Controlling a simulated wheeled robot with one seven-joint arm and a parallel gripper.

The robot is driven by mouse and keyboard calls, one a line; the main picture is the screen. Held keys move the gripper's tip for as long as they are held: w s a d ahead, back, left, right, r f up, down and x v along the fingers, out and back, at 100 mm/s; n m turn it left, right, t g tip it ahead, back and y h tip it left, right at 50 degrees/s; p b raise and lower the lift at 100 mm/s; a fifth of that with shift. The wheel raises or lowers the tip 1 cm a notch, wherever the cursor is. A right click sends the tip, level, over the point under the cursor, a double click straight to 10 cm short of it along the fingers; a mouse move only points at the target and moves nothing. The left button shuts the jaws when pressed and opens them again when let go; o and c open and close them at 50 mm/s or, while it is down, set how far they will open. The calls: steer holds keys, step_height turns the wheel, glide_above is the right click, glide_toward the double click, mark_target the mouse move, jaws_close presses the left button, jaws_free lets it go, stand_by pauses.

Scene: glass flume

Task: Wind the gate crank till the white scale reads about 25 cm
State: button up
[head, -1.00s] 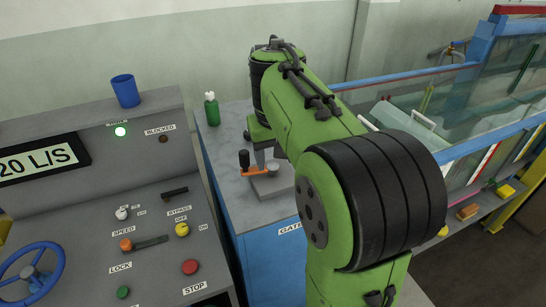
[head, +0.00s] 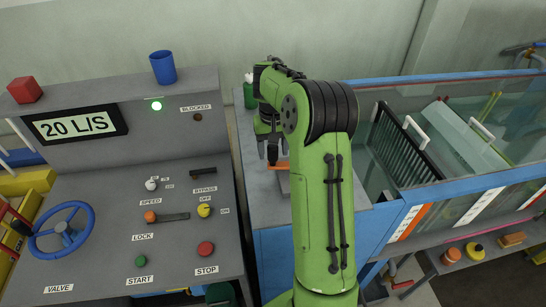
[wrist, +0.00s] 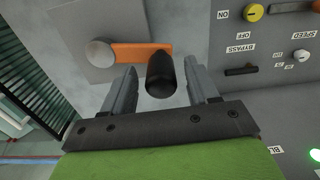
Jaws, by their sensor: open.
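The gate crank has an orange arm (wrist: 140,55), a round grey hub (wrist: 100,54) and an upright black knob (wrist: 160,75). My gripper (wrist: 159,82) is open, with one finger on each side of the knob; I cannot tell whether either touches it. In the head view the orange arm (head: 281,166) shows just below my gripper (head: 272,158), while the knob is hidden. A white strip (head: 478,206) on the flume's front looks like the white scale; its reading is too small to make out.
The control desk (head: 110,240) with a blue valve wheel (head: 62,231), switches and buttons stands to the left. Its display (head: 76,126) reads 20 L/S. A green bottle (head: 250,94) stands behind my gripper. The glass flume (head: 420,150) is to the right.

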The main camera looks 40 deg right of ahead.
steer(key=shift+a+f, duration=0.1)
steer(key=shift+f, duration=1.1)
jaws_close()
